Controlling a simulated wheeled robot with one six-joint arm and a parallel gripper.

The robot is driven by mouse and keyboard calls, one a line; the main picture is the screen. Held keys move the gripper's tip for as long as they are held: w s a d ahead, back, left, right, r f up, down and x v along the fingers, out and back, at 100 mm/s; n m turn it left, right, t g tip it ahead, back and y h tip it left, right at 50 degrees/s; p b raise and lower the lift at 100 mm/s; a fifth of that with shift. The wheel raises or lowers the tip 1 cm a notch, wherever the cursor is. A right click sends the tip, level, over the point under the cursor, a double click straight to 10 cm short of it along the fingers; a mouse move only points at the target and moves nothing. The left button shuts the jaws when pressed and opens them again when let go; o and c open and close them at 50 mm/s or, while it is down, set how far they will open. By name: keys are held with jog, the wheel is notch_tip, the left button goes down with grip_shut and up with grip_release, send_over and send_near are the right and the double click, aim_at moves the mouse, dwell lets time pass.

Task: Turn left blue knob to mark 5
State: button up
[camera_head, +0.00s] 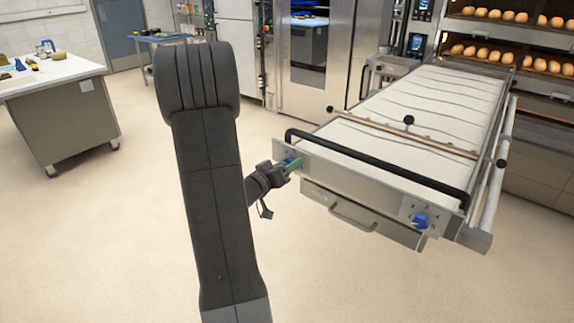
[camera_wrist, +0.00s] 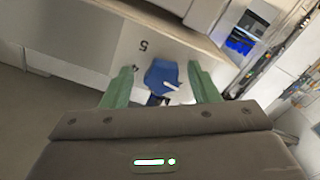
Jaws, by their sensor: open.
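The left blue knob (camera_wrist: 160,76) sits on the metal front panel of the loader. It also shows, partly covered by my gripper, in the head view (camera_head: 289,159). My gripper (camera_wrist: 161,70) has its green fingers apart, one on each side of the knob; I cannot tell whether they touch it. The gripper also shows at the panel's left end in the head view (camera_head: 290,166). Printed marks 5 (camera_wrist: 143,46) and 4 (camera_wrist: 134,68) are visible beside the knob. A white line on the knob points to the lower right, away from the 5. Other marks are hidden.
A second blue knob (camera_head: 420,220) with its own marks is at the panel's right end. A black bar (camera_head: 375,172) runs above the panel and a drawer handle (camera_head: 352,216) sits below. Open floor lies around; a worktable (camera_head: 62,110) stands at the left.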

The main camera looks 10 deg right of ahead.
jog(key=c, duration=1)
jog(key=shift+f+m+b, duration=0.1)
jog(key=shift+m+b, duration=0.2)
jog(key=shift+b, duration=0.05)
